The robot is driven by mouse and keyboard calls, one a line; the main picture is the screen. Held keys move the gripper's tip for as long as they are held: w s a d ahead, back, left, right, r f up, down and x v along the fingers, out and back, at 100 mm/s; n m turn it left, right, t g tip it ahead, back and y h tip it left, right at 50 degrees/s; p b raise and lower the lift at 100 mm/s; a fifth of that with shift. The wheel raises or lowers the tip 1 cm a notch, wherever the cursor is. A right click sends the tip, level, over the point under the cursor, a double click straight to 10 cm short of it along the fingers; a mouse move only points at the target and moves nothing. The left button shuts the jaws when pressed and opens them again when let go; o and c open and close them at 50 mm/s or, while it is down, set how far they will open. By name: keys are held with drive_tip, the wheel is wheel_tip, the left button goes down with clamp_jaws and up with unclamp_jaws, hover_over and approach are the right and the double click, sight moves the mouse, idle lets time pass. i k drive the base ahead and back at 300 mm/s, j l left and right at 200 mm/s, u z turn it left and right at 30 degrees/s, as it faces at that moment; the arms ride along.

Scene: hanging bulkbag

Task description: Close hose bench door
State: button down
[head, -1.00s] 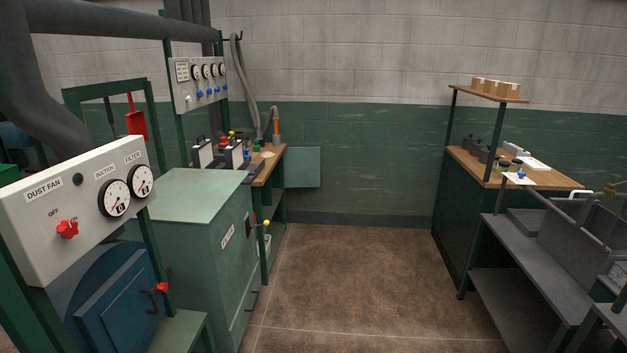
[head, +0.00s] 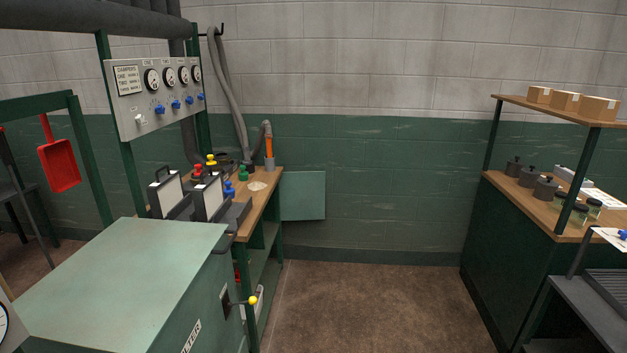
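The hose bench (head: 263,205) stands at the left of the back wall in the head view, with a wooden top and green legs. A flat green panel (head: 303,196), which looks like its door, sticks out from the bench's right side in front of the back wall, so it appears to stand open. Grey hoses (head: 232,95) hang on the wall above the bench, and one ends in an orange-handled nozzle (head: 269,145) over the top. My gripper is not in view.
A green cabinet (head: 125,285) with a yellow-knobbed lever (head: 252,300) stands front left, below a gauge panel (head: 160,90). A wooden-topped bench (head: 540,205) and a grey rack (head: 590,315) stand at the right. The brown floor (head: 370,305) between is clear.

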sight(302, 193)
drive_tip(key=i+z, duration=0.2)
drive_tip(key=i, duration=1.6)
drive_tip(key=i+u, duration=0.2)
drive_tip(key=i, duration=0.2)
drive_tip(key=i+l+u, duration=0.2)
drive_tip(key=i, duration=0.25)
drive_tip(key=i+l+u, duration=0.1)
drive_tip(key=i+u, duration=0.15)
drive_tip(key=i, duration=0.15)
drive_tip(key=i+l+u, duration=0.2)
drive_tip(key=i, duration=0.2)
drive_tip(key=i+l+u, duration=0.8)
